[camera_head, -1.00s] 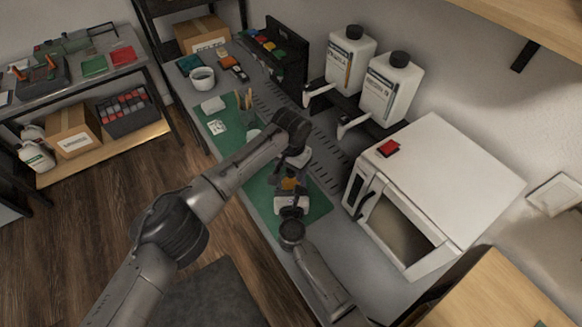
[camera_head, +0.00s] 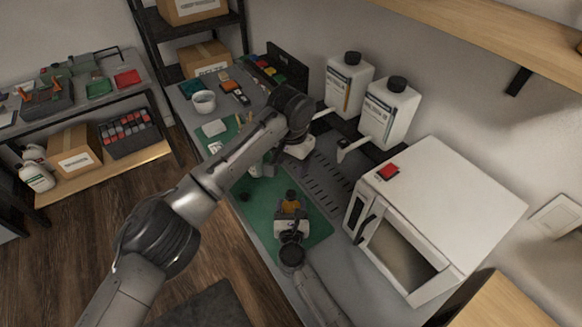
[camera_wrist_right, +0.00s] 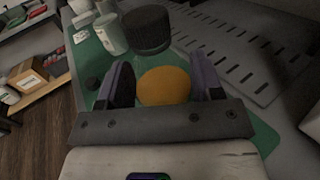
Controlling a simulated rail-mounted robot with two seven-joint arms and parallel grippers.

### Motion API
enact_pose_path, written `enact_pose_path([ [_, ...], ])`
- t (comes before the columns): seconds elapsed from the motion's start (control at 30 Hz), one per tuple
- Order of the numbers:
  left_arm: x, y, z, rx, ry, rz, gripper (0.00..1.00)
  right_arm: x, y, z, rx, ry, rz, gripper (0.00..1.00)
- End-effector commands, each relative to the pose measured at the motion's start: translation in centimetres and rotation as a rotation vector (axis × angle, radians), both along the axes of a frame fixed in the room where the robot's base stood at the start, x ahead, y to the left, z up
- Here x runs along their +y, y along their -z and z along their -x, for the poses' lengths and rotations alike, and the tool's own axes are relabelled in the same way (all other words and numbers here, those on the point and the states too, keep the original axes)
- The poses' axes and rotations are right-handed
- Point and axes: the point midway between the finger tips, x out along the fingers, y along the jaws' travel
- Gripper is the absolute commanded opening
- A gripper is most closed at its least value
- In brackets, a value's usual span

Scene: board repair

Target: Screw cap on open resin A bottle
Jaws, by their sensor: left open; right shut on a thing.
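My right gripper (camera_head: 291,216) is shut on an amber bottle (camera_head: 291,206) above the green mat. In the right wrist view the orange bottle (camera_wrist_right: 164,86) is between the fingers of my right gripper (camera_wrist_right: 165,82). A ribbed black cap (camera_wrist_right: 146,28) shows at the bottle's top; I cannot tell how tightly it sits. The bottle's label is not readable. My left gripper (camera_head: 284,158) is open, above and behind the bottle and apart from it; its fingers are hard to make out.
The green mat (camera_head: 318,228) has bare room around the bottle. Pale containers (camera_wrist_right: 110,35) stand behind it. A white oven (camera_head: 450,205) is at the right, below two wall-side white dispensers (camera_head: 347,85). A white mug (camera_head: 203,102) stands farther back.

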Motion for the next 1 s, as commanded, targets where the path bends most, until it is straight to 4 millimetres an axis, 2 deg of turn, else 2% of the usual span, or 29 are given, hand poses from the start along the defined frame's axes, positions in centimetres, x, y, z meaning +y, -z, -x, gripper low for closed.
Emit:
enact_pose_path([
  [0.27, 0.0, -0.1, 0.0, 0.0, 0.001, 0.0, 0.59, 0.0, 0.0, 0.0, 0.001, 0.0, 0.0, 0.0],
  [0.3, 0.0, -0.1, 0.0, 0.0, 0.001, 0.0, 0.59, 0.0, 0.0, 0.0, 0.001, 0.0, 0.0, 0.64],
  [0.5, 0.0, 0.0, 0.0, 0.0, 0.001, 0.0, 0.59, 0.0, 0.0, 0.0, 0.0, 0.0, 0.0, 0.83],
  [0.6, 0.0, 0.0, 0.0, 0.0, 0.001, 0.0, 0.59, 0.0, 0.0, 0.0, 0.0, 0.0, 0.0, 0.9],
  [0.87, 0.0, -0.1, 0.0, 0.0, 0.001, 0.0, 0.59, 0.0, 0.0, 0.2, 0.001, 0.0, 0.0, 0.9],
  [1.0, 0.0, -0.4, 0.0, 0.0, 0.001, 0.0, 0.59, 0.0, 0.0, 1.6, 0.002, 0.0, -0.002, 0.9],
])
